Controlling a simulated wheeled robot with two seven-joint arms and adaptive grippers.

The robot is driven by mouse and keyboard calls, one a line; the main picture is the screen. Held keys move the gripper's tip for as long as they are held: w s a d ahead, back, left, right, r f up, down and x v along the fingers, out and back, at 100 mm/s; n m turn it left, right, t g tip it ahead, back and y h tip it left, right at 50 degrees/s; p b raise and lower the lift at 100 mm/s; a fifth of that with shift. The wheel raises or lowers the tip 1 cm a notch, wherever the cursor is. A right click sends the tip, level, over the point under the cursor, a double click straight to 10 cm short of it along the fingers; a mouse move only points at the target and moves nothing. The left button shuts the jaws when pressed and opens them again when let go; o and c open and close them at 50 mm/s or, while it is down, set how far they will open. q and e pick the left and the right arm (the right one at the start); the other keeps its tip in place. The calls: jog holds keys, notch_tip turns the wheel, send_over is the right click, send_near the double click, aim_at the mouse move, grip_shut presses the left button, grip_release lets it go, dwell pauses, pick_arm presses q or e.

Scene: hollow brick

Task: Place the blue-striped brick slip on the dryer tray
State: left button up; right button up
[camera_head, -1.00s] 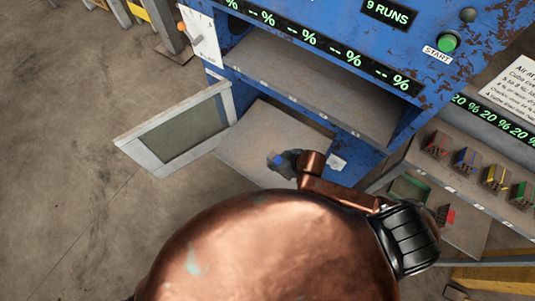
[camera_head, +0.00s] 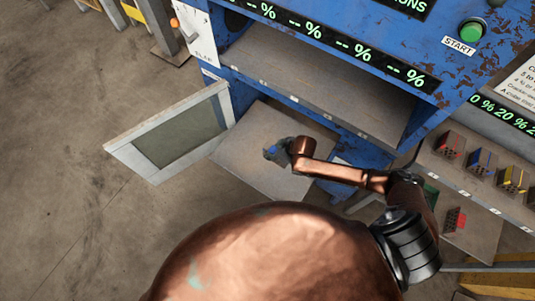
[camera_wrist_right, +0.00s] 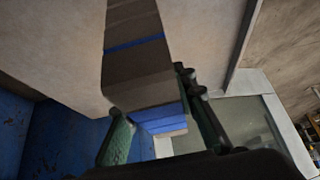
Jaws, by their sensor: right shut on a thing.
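The blue-striped brick slip (camera_wrist_right: 137,75) fills the upper middle of the right wrist view, a grey-brown piece with a blue band across it. In the head view only a small blue patch shows at the gripper, and the rest of the slip is hidden. The gripper is over the pale pulled-out dryer tray (camera_head: 240,160). I cannot tell whether the slip touches the tray. My left gripper is not in view.
The rusty blue dryer (camera_head: 440,60) stands behind the tray, with an open bay and shelf (camera_head: 310,85) above. An open framed door (camera_head: 170,140) is left of the tray. A rack (camera_head: 470,190) at right holds several colour-marked bricks; a red one (camera_head: 455,219) lies lower.

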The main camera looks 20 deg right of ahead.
jog(key=shift+w+a+f, duration=0.2)
jog(key=shift+w+f, duration=0.5)
jog(key=shift+f, duration=0.05)
jog(key=f+b, duration=0.1)
jog(key=f, duration=0.1)
jog(key=f+b, duration=0.1)
jog(key=shift+w+f, duration=0.2)
jog(key=shift+f, duration=0.2)
jog(key=shift+r, duration=0.15)
jog(key=shift+f, duration=0.2)
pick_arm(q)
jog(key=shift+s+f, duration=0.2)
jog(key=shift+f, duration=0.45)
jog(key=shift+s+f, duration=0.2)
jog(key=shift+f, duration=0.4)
pick_arm(e)
jog(key=o, duration=1.1)
jog(key=shift+o, duration=0.2)
